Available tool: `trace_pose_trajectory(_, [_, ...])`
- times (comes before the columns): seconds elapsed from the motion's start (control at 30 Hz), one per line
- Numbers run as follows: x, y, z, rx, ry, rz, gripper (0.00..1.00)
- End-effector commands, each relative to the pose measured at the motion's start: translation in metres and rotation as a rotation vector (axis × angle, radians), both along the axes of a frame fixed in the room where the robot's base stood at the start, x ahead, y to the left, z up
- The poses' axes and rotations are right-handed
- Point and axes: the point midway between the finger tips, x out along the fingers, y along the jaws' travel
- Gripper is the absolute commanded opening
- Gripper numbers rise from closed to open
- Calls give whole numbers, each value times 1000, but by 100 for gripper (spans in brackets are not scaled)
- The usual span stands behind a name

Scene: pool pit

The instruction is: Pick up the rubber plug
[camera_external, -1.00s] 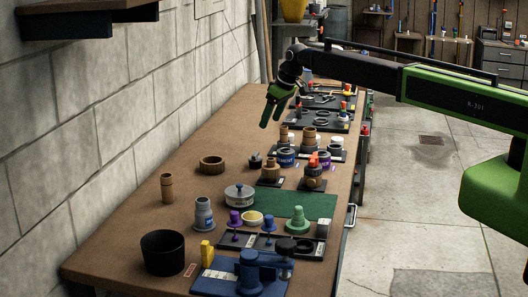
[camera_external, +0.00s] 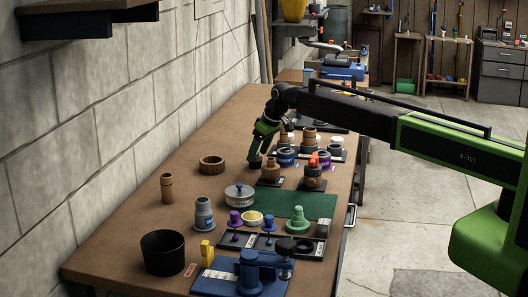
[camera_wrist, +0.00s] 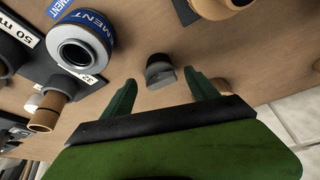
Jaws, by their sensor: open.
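The rubber plug (camera_wrist: 161,74), a small dark grey stopper, stands on the brown bench in the wrist view. My gripper (camera_wrist: 161,83) is open and empty, with its green fingers on either side of the plug's near side. The plug lies between and just beyond the fingertips, and I cannot tell whether they touch it. In the external view my gripper (camera_external: 256,160) points down low over the bench and hides most or all of the plug.
A cement tin (camera_wrist: 84,45) and a brown fitting (camera_wrist: 48,110) stand left of the plug in the wrist view.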

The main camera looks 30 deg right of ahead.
Motion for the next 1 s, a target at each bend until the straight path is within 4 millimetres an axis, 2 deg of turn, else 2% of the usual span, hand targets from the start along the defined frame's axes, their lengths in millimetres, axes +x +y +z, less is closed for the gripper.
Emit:
trace_pose_trajectory(0.03, [2, 2, -19, 0, 0, 1, 68])
trace_pose_trajectory(0.13, [8, 5, -32, 1, -2, 1, 68])
trace_pose_trajectory(0.4, [9, 6, -29, 2, -2, 1, 67])
trace_pose_trajectory(0.87, [9, 6, -29, 1, -2, 1, 7])
trace_pose_trajectory(1.0, [9, 6, -29, 1, -2, 1, 5])
